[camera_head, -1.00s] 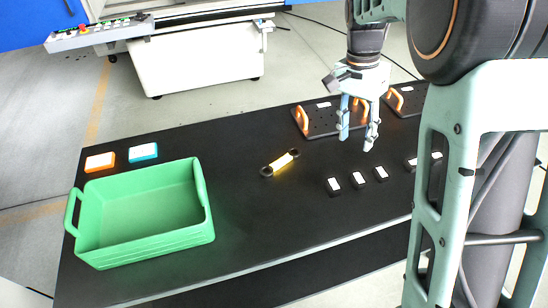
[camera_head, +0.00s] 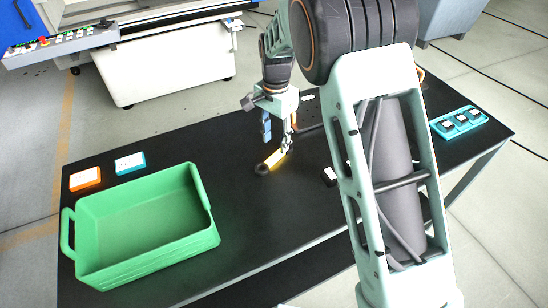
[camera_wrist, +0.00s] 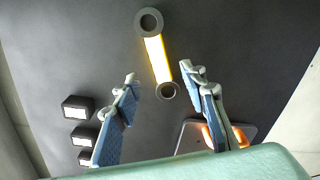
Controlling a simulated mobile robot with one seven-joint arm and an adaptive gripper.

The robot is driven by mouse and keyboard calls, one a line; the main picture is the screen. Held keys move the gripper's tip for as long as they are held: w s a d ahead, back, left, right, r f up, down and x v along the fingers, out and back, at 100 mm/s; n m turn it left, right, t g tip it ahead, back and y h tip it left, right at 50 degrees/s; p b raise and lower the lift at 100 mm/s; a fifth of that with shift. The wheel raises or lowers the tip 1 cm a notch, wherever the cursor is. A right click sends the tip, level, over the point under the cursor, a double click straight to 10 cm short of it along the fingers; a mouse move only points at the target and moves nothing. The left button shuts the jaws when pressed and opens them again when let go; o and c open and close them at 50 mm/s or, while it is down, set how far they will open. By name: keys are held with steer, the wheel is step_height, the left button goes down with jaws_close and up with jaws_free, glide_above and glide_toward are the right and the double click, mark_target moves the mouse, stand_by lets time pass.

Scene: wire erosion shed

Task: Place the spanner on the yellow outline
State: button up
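The spanner (camera_head: 272,160) has a yellow handle and dark ring ends. It lies on the black table, right of the green crate. In the wrist view the spanner (camera_wrist: 157,60) points away from me, with its nearer ring between the fingertips and its farther ring beyond them. My gripper (camera_head: 277,138) is over the spanner's far end in the head view. In the wrist view my gripper (camera_wrist: 161,77) is open, with a finger on each side and gaps to the spanner. I cannot make out a yellow outline on the table.
The green crate (camera_head: 80,246) stands at the table's left, with an orange block (camera_head: 85,179) and a blue block (camera_head: 130,163) behind it. Small black blocks (camera_wrist: 84,135) and a plate with orange handles (camera_wrist: 190,135) flank my gripper. A teal tray (camera_head: 437,128) is at right.

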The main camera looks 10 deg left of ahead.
mark_target(275, 156)
steer(key=f, duration=0.2)
steer(key=f+p, duration=0.1)
steer(key=f, duration=0.2)
steer(key=shift+s+a+f, duration=0.1)
steer(key=shift+s+f, duration=0.1)
steer(key=shift+f, duration=0.1)
steer(key=shift+c, duration=0.2)
jaws_close()
